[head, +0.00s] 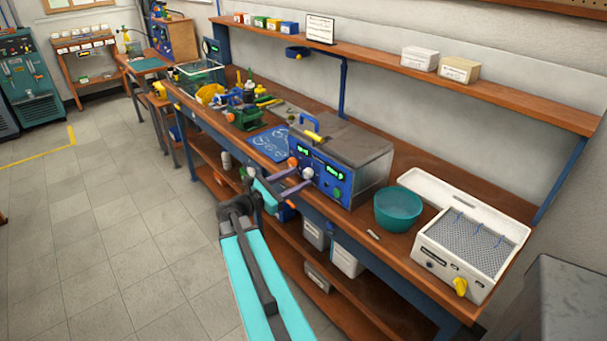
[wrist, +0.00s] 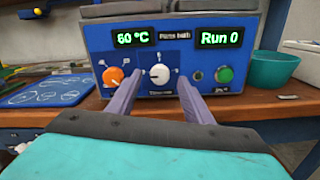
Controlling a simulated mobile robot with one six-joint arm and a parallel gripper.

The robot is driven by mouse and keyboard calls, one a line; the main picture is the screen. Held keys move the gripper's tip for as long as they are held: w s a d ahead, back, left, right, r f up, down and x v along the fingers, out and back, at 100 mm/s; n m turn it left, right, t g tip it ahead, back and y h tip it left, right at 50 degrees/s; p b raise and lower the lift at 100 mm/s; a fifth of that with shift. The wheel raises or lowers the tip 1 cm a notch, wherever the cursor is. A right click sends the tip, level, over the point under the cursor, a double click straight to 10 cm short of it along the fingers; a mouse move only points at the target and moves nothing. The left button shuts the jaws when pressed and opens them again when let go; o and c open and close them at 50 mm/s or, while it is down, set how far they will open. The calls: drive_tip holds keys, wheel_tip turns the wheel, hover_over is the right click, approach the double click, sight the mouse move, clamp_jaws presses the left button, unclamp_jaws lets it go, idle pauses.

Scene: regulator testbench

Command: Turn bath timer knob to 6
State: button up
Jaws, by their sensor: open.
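The bath (head: 345,150) is a metal-lidded box with a blue front panel (wrist: 95,45) on the bench. Its white timer knob (wrist: 160,76) sits mid-panel and also shows in the head view (head: 307,174). Small marks surround the knob; its pointer setting is too small to read surely. My gripper (wrist: 159,80) is open, its two purple fingers pointing at the panel, one on each side of the knob. In the head view my gripper (head: 304,176) is close in front of the panel. I cannot tell whether the fingers touch the knob.
An orange knob (wrist: 114,77) is left of the timer knob, and a green button (wrist: 225,74) is right. Displays read 60 °C (wrist: 134,37) and Run 0 (wrist: 220,37). A teal bowl (head: 398,210) and a white device (head: 472,243) stand right; a blue mat (head: 270,143) lies left.

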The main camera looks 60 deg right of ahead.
sight(305, 175)
drive_tip(key=shift+p+x, duration=0.3)
drive_tip(key=shift+x, duration=1.45)
drive_tip(key=c, duration=1.1)
drive_tip(key=shift+o, duration=0.2)
